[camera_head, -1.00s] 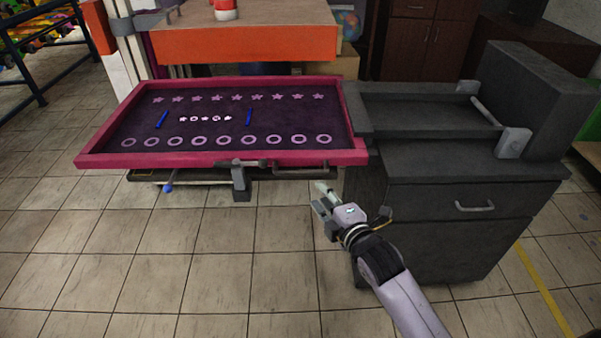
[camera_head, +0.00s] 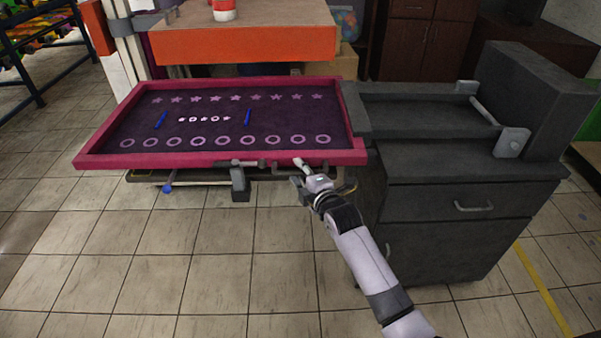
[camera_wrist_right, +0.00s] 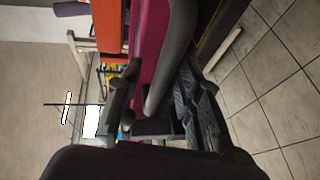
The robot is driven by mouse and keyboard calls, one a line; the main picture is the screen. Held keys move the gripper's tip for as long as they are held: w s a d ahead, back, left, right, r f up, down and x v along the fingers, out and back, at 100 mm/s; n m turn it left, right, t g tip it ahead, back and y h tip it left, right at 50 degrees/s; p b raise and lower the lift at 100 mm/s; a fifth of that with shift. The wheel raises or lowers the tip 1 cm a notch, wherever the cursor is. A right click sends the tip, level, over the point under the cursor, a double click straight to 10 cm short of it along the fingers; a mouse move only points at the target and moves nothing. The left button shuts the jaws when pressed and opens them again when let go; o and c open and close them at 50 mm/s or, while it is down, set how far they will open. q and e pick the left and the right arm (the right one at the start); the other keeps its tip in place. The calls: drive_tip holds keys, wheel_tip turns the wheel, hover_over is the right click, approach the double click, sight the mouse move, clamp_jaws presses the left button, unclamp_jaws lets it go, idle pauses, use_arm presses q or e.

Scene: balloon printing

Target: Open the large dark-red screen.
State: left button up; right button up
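The large dark-red screen (camera_head: 120,161) lies flat over the printing table, with a dark purple mesh showing rows of stars and rings. A grey handle bar (camera_head: 320,171) runs along its front edge near the right corner. My right gripper (camera_head: 300,172) is at this handle. In the right wrist view, the fingers of my right gripper (camera_wrist_right: 158,100) stand apart, with the grey handle (camera_wrist_right: 172,62) reaching in between them. I cannot tell whether either finger touches it. The gripper hides part of the handle in the head view. My left gripper is not in view.
A dark grey cabinet (camera_head: 450,225) stands close to the right of the screen and my right arm. An orange-fronted table (camera_head: 245,45) is behind the screen. A grey clamp (camera_head: 239,180) hangs below the screen's front edge. The tiled floor in front is clear.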

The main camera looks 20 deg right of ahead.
drive_tip(key=shift+c, duration=0.4)
clamp_jaws()
idle(0.4)
